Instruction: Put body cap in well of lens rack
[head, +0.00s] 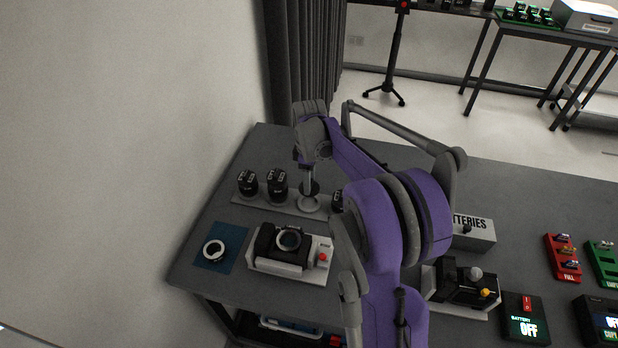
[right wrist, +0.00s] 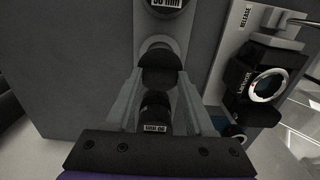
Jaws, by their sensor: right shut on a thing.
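My right gripper (head: 309,179) points down over the lens rack (head: 243,203) in the head view. It is shut on the dark round body cap (head: 311,188), which also shows between the fingertips in the right wrist view (right wrist: 160,70). The cap is just above a pale round well (head: 309,205) of the rack; I cannot tell whether it touches. Part of the well shows beyond the cap in the right wrist view (right wrist: 156,44). Two black lenses (head: 247,183) (head: 278,185) stand upright to the left, and another (head: 337,201) is partly hidden by my arm. My left gripper is not in view.
A camera body (head: 288,241) sits on a white cradle with a red button, in front of the rack. A blue mat (head: 211,262) with a pale ring lies left of it. A grey batteries box (head: 478,234) stands right of my arm. The wall is close on the left.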

